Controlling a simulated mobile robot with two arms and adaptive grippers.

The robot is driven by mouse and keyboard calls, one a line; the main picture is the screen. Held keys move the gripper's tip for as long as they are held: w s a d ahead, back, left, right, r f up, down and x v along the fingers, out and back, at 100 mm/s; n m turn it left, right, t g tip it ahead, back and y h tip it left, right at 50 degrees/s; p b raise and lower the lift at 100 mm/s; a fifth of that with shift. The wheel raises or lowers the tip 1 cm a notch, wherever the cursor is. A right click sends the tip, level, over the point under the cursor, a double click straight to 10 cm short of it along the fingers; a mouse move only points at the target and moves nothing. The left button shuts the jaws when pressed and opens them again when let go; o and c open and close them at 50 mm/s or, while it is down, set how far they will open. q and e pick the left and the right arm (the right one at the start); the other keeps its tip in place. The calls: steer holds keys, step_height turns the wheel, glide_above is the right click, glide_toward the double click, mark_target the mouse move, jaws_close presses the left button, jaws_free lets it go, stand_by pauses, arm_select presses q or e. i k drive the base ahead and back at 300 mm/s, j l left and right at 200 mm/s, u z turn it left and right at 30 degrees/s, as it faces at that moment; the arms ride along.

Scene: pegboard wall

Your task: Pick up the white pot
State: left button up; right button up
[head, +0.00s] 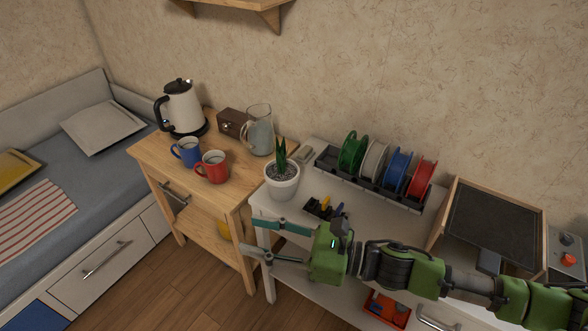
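The white pot (283,191) holds a green spiky plant (281,158) and stands upright at the left end of the white table (316,182), close to the wooden cabinet. My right gripper (246,236) comes in from the right. Its two fingers are spread apart and point left, with nothing visible between them. It shows below the pot in the picture, in front of the white table's left end, and is apart from the pot. My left gripper is not in view.
Blue (186,151) and red (212,167) mugs, a kettle (182,108) and a glass jug (260,130) stand on the wooden cabinet left of the pot. Small tools (323,207) lie right of it. A rack of coloured spools (388,166) stands behind.

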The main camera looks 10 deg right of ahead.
mark_target(281, 175)
steer(key=i+l, duration=0.35)
steer(key=l, duration=0.15)
steer(key=i+l, duration=0.35)
steer(key=l, duration=0.2)
